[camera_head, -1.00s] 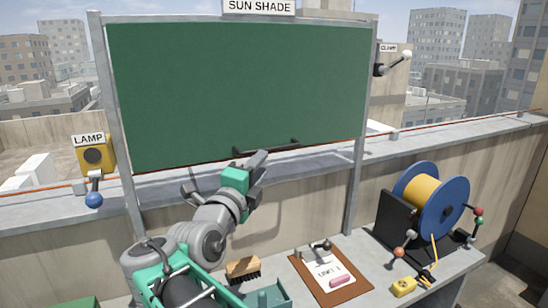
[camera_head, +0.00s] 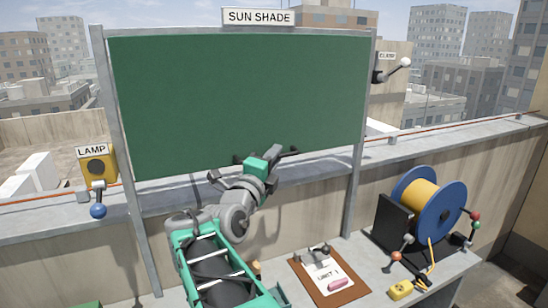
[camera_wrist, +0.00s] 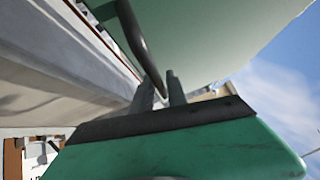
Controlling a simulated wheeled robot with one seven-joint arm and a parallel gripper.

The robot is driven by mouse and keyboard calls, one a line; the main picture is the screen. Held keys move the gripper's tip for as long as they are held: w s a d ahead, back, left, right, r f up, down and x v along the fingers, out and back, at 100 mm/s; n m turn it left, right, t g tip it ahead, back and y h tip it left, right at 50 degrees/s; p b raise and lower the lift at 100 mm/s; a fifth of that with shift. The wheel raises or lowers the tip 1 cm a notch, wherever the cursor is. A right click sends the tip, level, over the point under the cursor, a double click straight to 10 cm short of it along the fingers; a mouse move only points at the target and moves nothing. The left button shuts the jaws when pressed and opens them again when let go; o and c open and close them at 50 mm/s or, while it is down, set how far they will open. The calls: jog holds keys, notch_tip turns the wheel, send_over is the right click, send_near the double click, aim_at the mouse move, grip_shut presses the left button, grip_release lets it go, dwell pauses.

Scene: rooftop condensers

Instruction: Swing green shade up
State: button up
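The green shade (camera_head: 235,95) is a large flat panel hanging in a grey frame under the SUN SHADE sign. A dark bar handle (camera_head: 288,153) runs along its lower edge. It also shows in the wrist view as a dark curved bar (camera_wrist: 134,38), with the pale green shade (camera_wrist: 215,35) beside it. My gripper (camera_wrist: 160,90) is at the handle, its two grey fingers close together with the bar running between them.
A LAMP box (camera_head: 96,168) with a blue-knobbed lever stands left; a CLAMP lever (camera_head: 392,70) sits right of the frame. On the bench (camera_head: 355,250) are a clipboard (camera_head: 322,286), a blue-and-yellow cable reel (camera_head: 428,208) and a yellow block (camera_head: 401,290). A parapet runs behind.

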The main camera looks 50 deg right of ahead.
grip_shut()
dwell(1.0)
